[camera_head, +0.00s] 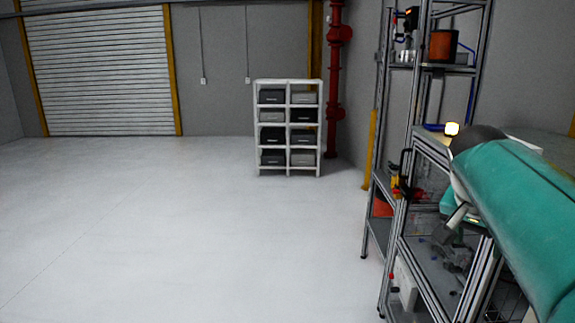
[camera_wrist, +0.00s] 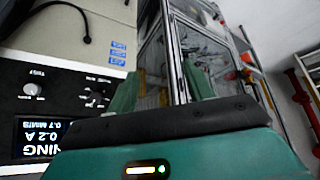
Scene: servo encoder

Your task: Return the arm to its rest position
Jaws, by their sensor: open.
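My arm (camera_head: 520,215), teal with a dark joint, reaches in from the right edge of the head view, in front of the metal-framed rack. My gripper (camera_wrist: 160,88) shows in the wrist view with two teal fingers standing apart and nothing seen between them. A control panel (camera_wrist: 70,92) with a knob and a lit display is close on the left of the fingers. In the head view the fingertips cannot be made out clearly.
A metal-framed rack (camera_head: 412,135) with shelves stands close on the right, holding an orange-brown container (camera_head: 441,46). A white shelf unit (camera_head: 288,82) with grey and black bins stands at the back. The pale floor (camera_head: 180,230) is clear at left and centre.

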